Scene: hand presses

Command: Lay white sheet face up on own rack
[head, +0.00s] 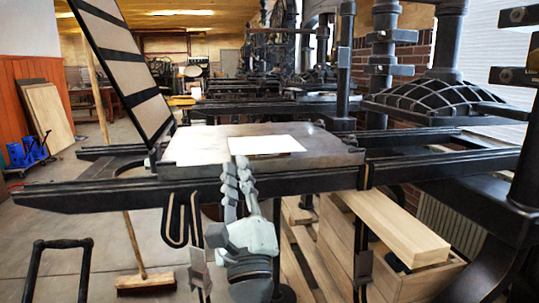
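A white sheet (270,144) lies flat on the dark bed (335,150) of the nearest hand press, its near left corner close to the bed's front edge. My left gripper (236,166) reaches up from below, in front of the bed. Its two grey fingertips overlap the sheet's near left corner in the head view. I cannot tell whether they touch or pinch the sheet, nor how far apart they are. A paler patch (196,146) covers the bed's left part; it may be glare or paper. My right gripper is not in view. I cannot make out a sheet rack.
A tilted framed panel (120,65) rises at the bed's left end. Dark rails (90,196) run across in front. A wooden crate (345,235) with a plank stands below right. A broom (145,281) stands on the floor. A domed press part (440,100) is at right.

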